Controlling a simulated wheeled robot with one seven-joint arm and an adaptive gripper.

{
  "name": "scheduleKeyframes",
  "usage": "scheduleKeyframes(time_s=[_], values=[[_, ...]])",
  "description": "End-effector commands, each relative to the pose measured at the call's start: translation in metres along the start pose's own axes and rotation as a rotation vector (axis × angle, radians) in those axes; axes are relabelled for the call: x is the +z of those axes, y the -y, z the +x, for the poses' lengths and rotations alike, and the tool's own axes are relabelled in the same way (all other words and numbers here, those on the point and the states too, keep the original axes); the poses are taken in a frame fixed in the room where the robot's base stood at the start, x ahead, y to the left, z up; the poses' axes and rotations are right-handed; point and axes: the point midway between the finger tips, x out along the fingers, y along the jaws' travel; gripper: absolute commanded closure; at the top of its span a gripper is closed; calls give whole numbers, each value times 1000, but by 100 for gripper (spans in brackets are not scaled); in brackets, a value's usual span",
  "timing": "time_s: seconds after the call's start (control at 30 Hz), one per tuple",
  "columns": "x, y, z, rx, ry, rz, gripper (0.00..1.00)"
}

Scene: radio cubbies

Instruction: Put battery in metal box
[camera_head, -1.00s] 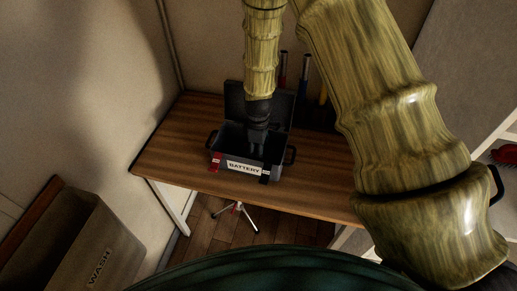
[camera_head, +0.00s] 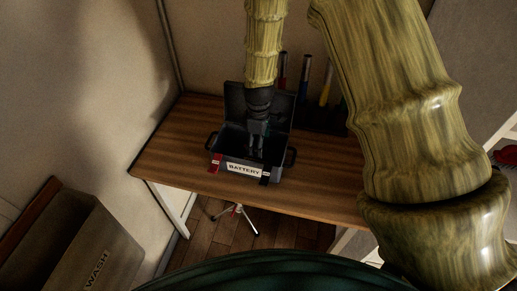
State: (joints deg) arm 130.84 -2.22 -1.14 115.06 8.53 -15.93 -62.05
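The dark metal box (camera_head: 239,169) stands on the wooden table with its lid raised at the back. A white label reading BATTERY and red and black tabs are on its front. My gripper (camera_head: 256,148) points down over the box's open top. Its two thin dark fingers look apart, with a gap between them and nothing visible held there. The fingertips are at or just inside the box opening. I cannot make out a battery; the box's inside is dark and partly hidden by my gripper.
The wooden table (camera_head: 180,143) is clear left and right of the box. Several coloured-handled tools (camera_head: 304,78) stand in a dark rack behind it. A bin labelled WASH (camera_head: 75,245) is at the lower left. A small tripod stand (camera_head: 238,213) is below the table.

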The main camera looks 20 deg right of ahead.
Motion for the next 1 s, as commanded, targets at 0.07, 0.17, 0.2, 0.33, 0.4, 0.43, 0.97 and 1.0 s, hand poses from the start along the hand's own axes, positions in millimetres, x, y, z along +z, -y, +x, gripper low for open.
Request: scheduleKeyframes(time_s=[0.07,0.17,0.2,0.33,0.4,0.43,0.97,1.0], values=[[-1,-1,-10,2,-2,0,22],[0,-1,-22,2,-2,0,22],[0,0,-27,1,-1,0,22],[0,0,-43,0,-1,0,22],[0,0,-51,2,-1,0,22],[0,0,-54,1,-1,0,22],[0,0,-76,-1,0,0,22],[0,0,-76,-1,0,0,22]])
